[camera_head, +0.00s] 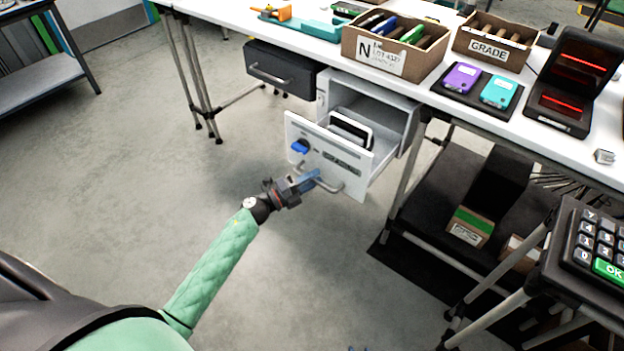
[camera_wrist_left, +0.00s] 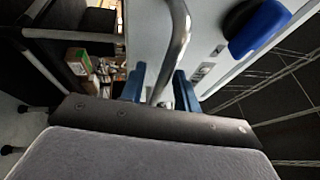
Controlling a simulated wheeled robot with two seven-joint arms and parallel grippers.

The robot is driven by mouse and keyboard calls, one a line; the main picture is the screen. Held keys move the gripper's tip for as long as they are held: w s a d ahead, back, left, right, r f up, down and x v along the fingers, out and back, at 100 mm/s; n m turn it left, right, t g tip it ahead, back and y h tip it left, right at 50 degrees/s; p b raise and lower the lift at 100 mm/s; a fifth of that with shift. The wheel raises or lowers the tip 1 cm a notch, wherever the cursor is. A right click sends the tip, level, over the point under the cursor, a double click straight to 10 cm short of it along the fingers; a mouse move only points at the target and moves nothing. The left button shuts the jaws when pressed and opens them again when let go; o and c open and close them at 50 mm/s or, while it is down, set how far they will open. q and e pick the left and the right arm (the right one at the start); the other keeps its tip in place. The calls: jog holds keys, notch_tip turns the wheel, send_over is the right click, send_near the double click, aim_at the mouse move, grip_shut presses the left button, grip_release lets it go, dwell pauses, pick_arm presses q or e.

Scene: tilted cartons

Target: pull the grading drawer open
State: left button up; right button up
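The grading drawer (camera_head: 355,185) hangs under the white bench and stands pulled out from its cabinet. Its pale front has a blue knob (camera_head: 300,146), a dark label and a metal bar handle (camera_head: 351,188). A dark, white-edged item (camera_head: 351,131) stands inside. My left gripper (camera_head: 306,181) is at the handle. In the left wrist view, the handle bar (camera_wrist_left: 176,45) passes between its blue fingers (camera_wrist_left: 159,82), with a visible gap beside the bar, so the fingers look open around it.
A dark closed drawer (camera_head: 282,69) hangs left of the cabinet (camera_head: 393,104). The bench (camera_head: 437,93) carries cartons, purple and teal devices and a red-lit scanner. A keypad (camera_head: 594,246) stands at the right. The floor left of the drawer is free.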

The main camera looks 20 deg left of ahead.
pick_arm(q)
jog(key=v, duration=0.8)
jog(key=shift+b, duration=0.4)
